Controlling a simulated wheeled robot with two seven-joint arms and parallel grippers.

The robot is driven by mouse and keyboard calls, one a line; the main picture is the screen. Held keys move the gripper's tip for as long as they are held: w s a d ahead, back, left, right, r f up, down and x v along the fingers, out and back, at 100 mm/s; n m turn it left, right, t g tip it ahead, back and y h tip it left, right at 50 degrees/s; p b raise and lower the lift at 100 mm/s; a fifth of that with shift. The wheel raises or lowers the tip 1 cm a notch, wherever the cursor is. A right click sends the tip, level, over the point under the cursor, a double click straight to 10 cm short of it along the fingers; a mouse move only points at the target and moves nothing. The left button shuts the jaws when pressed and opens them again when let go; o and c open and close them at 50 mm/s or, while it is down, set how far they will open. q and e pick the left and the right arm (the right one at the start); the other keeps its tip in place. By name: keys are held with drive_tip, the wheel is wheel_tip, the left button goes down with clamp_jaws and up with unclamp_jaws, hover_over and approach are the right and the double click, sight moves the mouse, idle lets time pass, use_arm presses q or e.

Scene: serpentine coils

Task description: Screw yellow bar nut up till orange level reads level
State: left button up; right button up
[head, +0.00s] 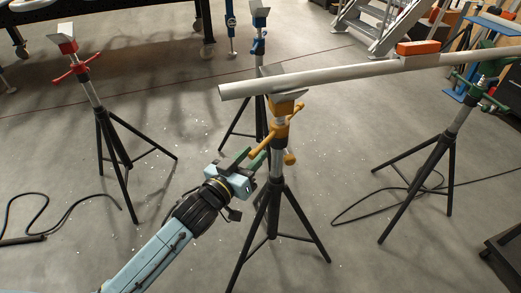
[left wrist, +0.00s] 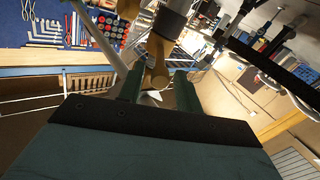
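The yellow bar nut (head: 282,131) sits on the upright of the middle tripod stand, under the pipe's left end. One bar points left, another down toward me. My left gripper (head: 254,158) is just below and left of the nut, its green fingers open. In the left wrist view a yellow bar (left wrist: 158,62) shows between the spread fingertips (left wrist: 158,84), with gaps on both sides. The orange level (head: 418,48) lies on top of the pipe at the right; its reading is too small to see. My right gripper is out of view.
The grey pipe (head: 340,77) slopes up to the right in the picture, across the yellow and green (head: 482,92) stands. A red stand (head: 77,69) is at the left, a blue one (head: 258,45) behind. Cables (head: 375,213) lie on the floor. Open floor lies between stands.

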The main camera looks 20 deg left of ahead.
sight(260, 146)
use_arm(q)
drive_tip(key=shift+b+x, duration=0.4)
drive_tip(key=shift+x, duration=1.7)
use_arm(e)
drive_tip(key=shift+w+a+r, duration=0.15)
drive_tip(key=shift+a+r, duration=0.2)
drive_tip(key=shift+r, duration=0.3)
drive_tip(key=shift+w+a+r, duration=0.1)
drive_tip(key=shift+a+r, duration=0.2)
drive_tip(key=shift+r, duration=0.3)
use_arm(q)
clamp_jaws()
